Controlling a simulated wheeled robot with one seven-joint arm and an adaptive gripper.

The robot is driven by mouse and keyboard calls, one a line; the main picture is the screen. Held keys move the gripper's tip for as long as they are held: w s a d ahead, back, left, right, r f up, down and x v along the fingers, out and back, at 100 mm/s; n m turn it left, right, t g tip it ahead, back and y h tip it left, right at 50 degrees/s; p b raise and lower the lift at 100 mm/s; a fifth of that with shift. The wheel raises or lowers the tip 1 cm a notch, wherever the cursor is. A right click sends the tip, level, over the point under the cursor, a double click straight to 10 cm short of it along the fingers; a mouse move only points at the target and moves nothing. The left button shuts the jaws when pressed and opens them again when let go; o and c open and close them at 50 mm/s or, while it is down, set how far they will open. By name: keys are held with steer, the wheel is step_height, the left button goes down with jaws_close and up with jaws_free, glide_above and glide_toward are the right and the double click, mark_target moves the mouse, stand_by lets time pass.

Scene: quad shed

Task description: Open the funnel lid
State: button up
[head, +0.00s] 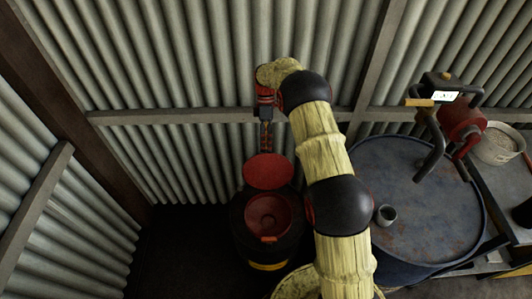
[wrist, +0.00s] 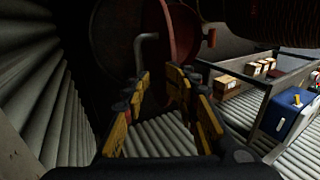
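The funnel (head: 268,215) is a red bowl on top of a dark drum (head: 268,250) with a yellow band. Its round red lid (head: 268,171) is raised at the back of the funnel, leaving the bowl exposed. In the wrist view the lid appears as a red disc (wrist: 184,45) beyond the fingertips. My gripper (head: 266,148) points down just behind and above the lid, near the wall. In the wrist view my gripper (wrist: 160,78) has its fingers apart, with nothing held between them. Whether a fingertip touches the lid cannot be told.
Corrugated metal wall (head: 190,90) with a horizontal rail (head: 180,117) stands close behind my gripper. Dark floor (head: 180,245) is clear left of the funnel drum.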

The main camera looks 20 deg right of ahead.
steer(key=shift+r, duration=1.6)
steer(key=s+a+r+m+t+b, duration=0.1)
steer(key=s+r+m+t, duration=0.1)
steer(key=s+r, duration=0.35)
steer(key=s+a+r+m+t+h, duration=0.1)
steer(key=s+r+m, duration=0.15)
steer(key=r, duration=0.65)
steer(key=s+a+r+m+t+b, duration=0.1)
steer(key=s+r+m+t, duration=0.1)
steer(key=s+r, duration=0.4)
steer(key=s+a+r+m+t+b, duration=0.1)
steer(key=s+m+t, duration=0.5)
steer(key=s, duration=1.5)
steer(key=shift+s+a+r+m+h, duration=0.25)
steer(key=shift+r+m+h, duration=0.15)
steer(key=shift+r+m, duration=0.5)
steer(key=shift+d, duration=0.1)
